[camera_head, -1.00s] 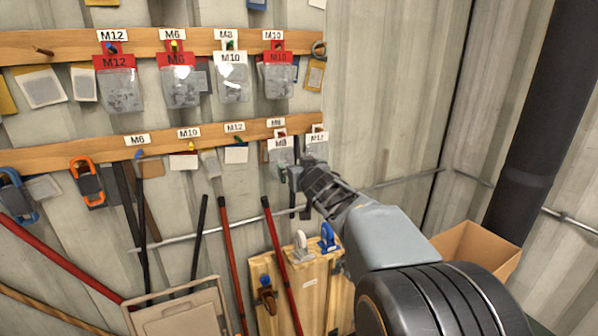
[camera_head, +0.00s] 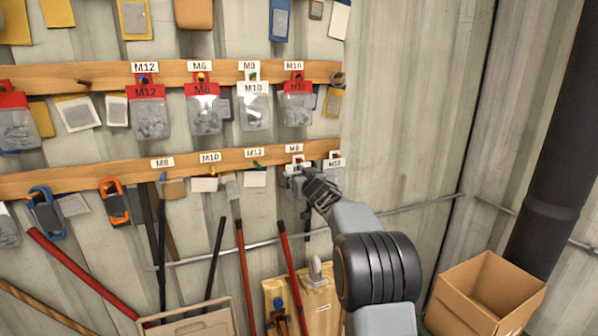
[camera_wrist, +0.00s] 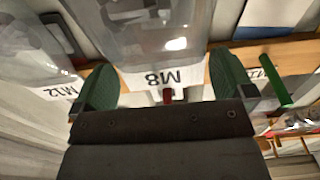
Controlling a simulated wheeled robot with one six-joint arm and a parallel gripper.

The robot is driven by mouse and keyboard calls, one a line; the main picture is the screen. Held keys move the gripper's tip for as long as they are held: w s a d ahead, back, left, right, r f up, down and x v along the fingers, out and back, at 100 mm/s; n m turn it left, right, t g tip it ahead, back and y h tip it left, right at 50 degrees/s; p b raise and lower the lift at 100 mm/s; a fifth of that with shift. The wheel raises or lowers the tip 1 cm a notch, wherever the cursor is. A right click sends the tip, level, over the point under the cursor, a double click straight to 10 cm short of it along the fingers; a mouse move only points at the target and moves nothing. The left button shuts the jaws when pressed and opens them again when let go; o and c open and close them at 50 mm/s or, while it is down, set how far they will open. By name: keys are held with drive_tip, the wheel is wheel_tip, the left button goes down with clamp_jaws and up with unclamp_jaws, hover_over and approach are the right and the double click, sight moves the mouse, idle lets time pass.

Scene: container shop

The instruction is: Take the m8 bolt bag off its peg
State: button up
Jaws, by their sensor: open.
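The M8 bolt bag (camera_head: 296,167) hangs on a peg at the right part of the lower wooden rail, under a small label that appears to read M8. My gripper (camera_head: 302,182) is at this bag and hides most of its lower part. In the wrist view, which shows the labels upside down, the bag (camera_wrist: 155,40) with its white M8 card lies between the two green fingers of my gripper (camera_wrist: 164,85). The fingers are open, one on each side of the card. A red peg tip (camera_wrist: 168,96) shows at the card's edge.
An M12 bag (camera_head: 333,162) hangs close to the right and also shows in the wrist view (camera_wrist: 40,75). The upper rail (camera_head: 110,75) holds several bags. A cardboard box (camera_head: 470,300) stands at lower right. Bare wall lies right of the rails.

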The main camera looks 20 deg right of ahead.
drive_tip(key=shift+w, duration=0.95)
drive_tip(key=c, duration=0.6)
drive_tip(key=shift+r+p, duration=0.35)
drive_tip(key=shift+p, duration=0.15)
drive_tip(key=shift+s+r+b, duration=0.15)
drive_tip(key=shift+s+b, duration=0.15)
drive_tip(key=shift+s, duration=0.85)
drive_tip(key=shift+s+r+b, duration=0.1)
drive_tip(key=shift+s+b, duration=0.2)
drive_tip(key=shift+s, duration=0.8)
